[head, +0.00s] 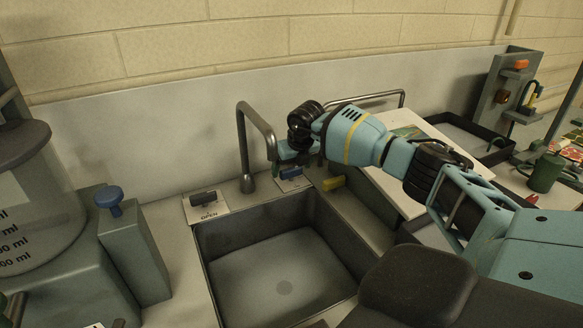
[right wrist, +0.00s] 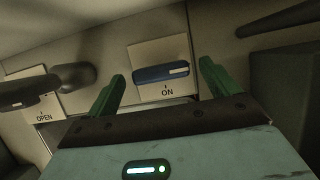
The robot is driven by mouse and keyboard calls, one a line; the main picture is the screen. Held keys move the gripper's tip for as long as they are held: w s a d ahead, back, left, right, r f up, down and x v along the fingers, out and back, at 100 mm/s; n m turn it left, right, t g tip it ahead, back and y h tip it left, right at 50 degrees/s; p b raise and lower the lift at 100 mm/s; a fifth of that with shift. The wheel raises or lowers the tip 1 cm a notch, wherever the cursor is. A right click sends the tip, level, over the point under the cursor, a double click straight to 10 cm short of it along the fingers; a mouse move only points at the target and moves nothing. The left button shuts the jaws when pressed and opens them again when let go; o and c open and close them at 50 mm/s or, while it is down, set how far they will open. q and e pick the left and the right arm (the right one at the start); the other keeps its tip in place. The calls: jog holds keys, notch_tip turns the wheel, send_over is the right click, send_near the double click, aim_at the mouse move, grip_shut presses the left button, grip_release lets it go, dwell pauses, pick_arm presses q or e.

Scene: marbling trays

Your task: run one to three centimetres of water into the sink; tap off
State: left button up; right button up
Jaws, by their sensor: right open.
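The sink (head: 207,254) is a dark rectangular basin with a pale grey floor and a round drain mark; I cannot tell whether water lies in it. The grey tap spout (head: 243,140) arches over its back edge; I see no stream. A blue tap lever (right wrist: 160,73) sits on a plate marked ON, also in the head view (head: 290,173). My right gripper (right wrist: 163,69) is open, its green fingers on either side of the blue lever in that view, contact unclear; in the head view it is behind the sink (head: 283,161). My left gripper is not seen.
A dark lever plate marked OPEN (head: 208,212) is left of the tap. A blue-knobbed grey box (head: 136,250) and a large graduated vessel (head: 35,220) stand at left. A sloped white board (head: 385,185) is at right.

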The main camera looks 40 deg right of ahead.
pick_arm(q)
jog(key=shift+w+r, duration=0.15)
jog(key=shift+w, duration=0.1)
pick_arm(e)
jog(key=shift+w+f, duration=0.15)
jog(key=shift+f, duration=0.05)
jog(key=c, duration=1)
jog(key=shift+r+m+p, duration=0.25)
jog(key=shift+m+p, duration=0.15)
jog(key=shift+p, duration=0.1)
jog(key=shift+m, duration=0.3)
jog(key=shift+f+h+p, duration=0.2)
jog(key=shift+h+p, duration=0.1)
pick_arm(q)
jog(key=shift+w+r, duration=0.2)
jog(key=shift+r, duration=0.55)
